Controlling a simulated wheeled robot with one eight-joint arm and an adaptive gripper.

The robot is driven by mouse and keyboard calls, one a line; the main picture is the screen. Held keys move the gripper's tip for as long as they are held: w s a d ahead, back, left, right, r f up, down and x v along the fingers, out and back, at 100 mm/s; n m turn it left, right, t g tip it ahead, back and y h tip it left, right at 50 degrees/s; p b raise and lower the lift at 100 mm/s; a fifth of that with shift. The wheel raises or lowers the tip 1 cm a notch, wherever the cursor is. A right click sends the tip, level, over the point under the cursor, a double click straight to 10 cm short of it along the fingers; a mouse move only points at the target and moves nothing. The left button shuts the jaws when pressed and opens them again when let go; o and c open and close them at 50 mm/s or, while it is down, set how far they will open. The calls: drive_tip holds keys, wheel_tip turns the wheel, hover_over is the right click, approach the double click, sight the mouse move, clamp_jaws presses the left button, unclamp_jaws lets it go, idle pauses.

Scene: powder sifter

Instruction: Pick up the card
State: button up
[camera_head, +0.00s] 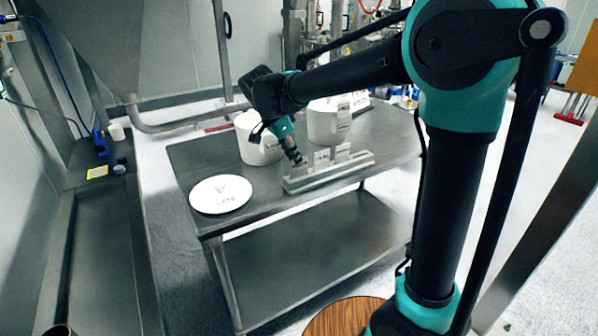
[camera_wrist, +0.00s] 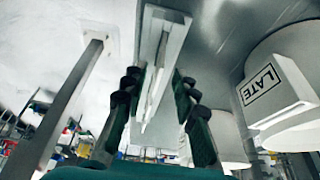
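A grey slotted holder (camera_head: 328,172) lies on the metal table, with small pale cards (camera_head: 321,158) (camera_head: 343,152) standing upright in it. My gripper (camera_head: 297,160) reaches down to the left end of the holder, beside the cards. In the wrist view my gripper (camera_wrist: 156,90) has its two dark fingers apart, one on each side of the holder (camera_wrist: 166,22). A thin white card edge (camera_wrist: 152,98) shows between the fingers. A gap seems to show between the card and each finger; I cannot tell how deep the fingers reach. Card markings are not readable.
A white bucket (camera_head: 258,140) stands behind the gripper, and a second white bucket (camera_head: 322,124) stands behind the holder. A bucket labelled "LATE" (camera_wrist: 287,82) is at the right in the wrist view. A white round lid (camera_head: 220,194) lies at the table's left front. The lower shelf (camera_head: 310,250) is clear.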

sight(299, 171)
drive_tip(key=x, duration=0.4)
drive_tip(key=shift+w+d, duration=0.1)
drive_tip(key=shift+d, duration=0.15)
clamp_jaws()
